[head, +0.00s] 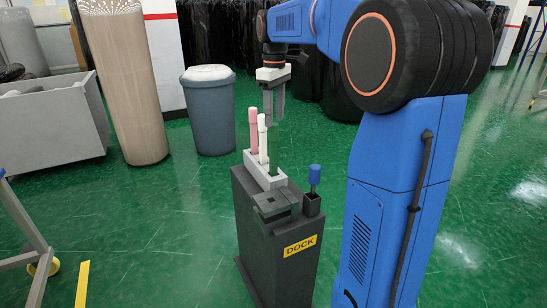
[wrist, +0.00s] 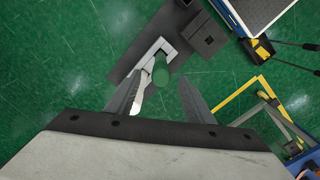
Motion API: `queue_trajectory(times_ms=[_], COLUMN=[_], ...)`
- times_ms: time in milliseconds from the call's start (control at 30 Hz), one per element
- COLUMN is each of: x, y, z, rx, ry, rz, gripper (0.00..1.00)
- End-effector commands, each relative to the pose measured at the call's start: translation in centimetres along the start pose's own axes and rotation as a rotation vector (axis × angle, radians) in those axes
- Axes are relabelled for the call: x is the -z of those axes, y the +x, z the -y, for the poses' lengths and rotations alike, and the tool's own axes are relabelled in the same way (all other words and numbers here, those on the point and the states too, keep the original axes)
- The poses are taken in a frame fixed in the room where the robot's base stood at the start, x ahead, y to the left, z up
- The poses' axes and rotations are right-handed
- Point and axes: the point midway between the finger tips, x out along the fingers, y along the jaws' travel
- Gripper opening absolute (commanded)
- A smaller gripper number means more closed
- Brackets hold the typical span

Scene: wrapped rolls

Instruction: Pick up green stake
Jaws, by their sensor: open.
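A green stake (head: 273,163) stands low in the white holder on top of the dark dock, at the near end of the row. In the wrist view its round green top (wrist: 160,72) shows end-on, between my finger lines. My gripper (head: 273,121) is open and empty, pointing down above the dock. In the wrist view the fingers of my gripper (wrist: 162,78) are spread to either side of the green top, with a gap on both sides. I cannot tell the exact height gap.
A pink stake (head: 254,130) and a white stake (head: 262,138) stand beside it in the white holder (head: 262,178). A blue-topped stake (head: 314,175) stands in a separate dark socket. A grey bin (head: 211,112) and a tall wrapped roll (head: 125,85) stand behind left.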

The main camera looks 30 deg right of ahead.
Motion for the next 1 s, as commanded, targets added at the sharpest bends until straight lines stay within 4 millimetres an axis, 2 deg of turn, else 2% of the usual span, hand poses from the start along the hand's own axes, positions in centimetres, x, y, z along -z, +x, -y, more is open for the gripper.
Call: queue_trajectory(times_ms=[267, 600, 900, 933, 1000], x=[0.1, 0.4, 0.4, 0.4, 0.4], y=[1.8, 5.9, 6.4, 6.4, 6.4], z=[0.1, 0.2, 0.2, 0.2, 0.2], rx=[0.001, 0.001, 0.000, 0.000, 0.000], ry=[0.000, 0.000, 0.000, 0.000, 0.000], rz=[0.001, 0.000, 0.000, 0.000, -0.001], gripper=[0.48, 0.48, 0.48, 0.46, 0.29])
